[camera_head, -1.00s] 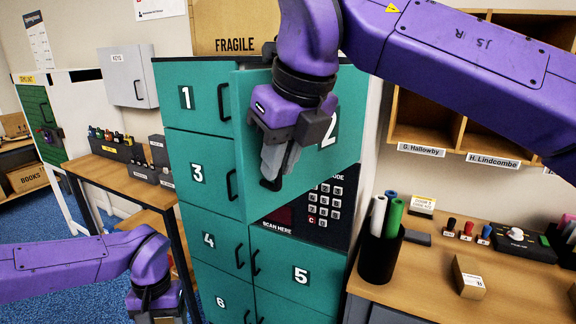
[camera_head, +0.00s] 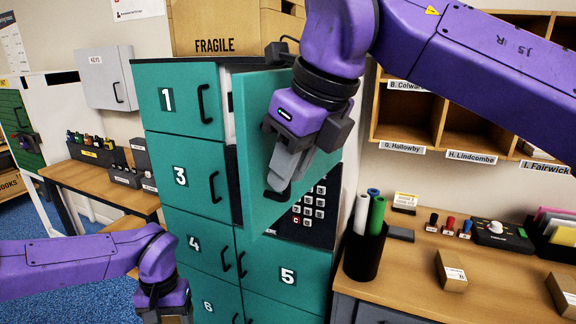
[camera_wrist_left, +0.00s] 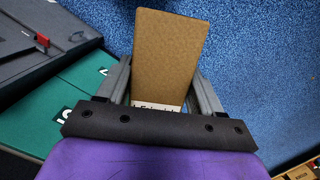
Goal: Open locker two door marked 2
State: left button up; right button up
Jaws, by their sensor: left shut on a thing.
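The teal locker two door (camera_head: 262,150) stands swung partly out from the cabinet in the head view. Its number is hidden behind my right gripper (camera_head: 284,178). That gripper's fingers are closed at the black door handle (camera_head: 276,194), whose lower end shows beneath them. A dark gap shows between the door's left edge and doors 1 and 3. My left gripper (camera_head: 168,320) is low at the bottom left, cut off by the frame edge. In the left wrist view, its fingers (camera_wrist_left: 165,90) are shut on a brown carton (camera_wrist_left: 168,55) with a white label.
Locker doors 1 (camera_head: 180,100), 3 (camera_head: 190,172), 4 (camera_head: 205,240) and 5 (camera_head: 285,275) are closed. A keypad panel (camera_head: 312,212) is partly behind the open door. A black pen cup (camera_head: 366,252) with rolls stands on the right-hand desk. A FRAGILE carton (camera_head: 230,25) sits on top.

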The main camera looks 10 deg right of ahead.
dwell(0.6)
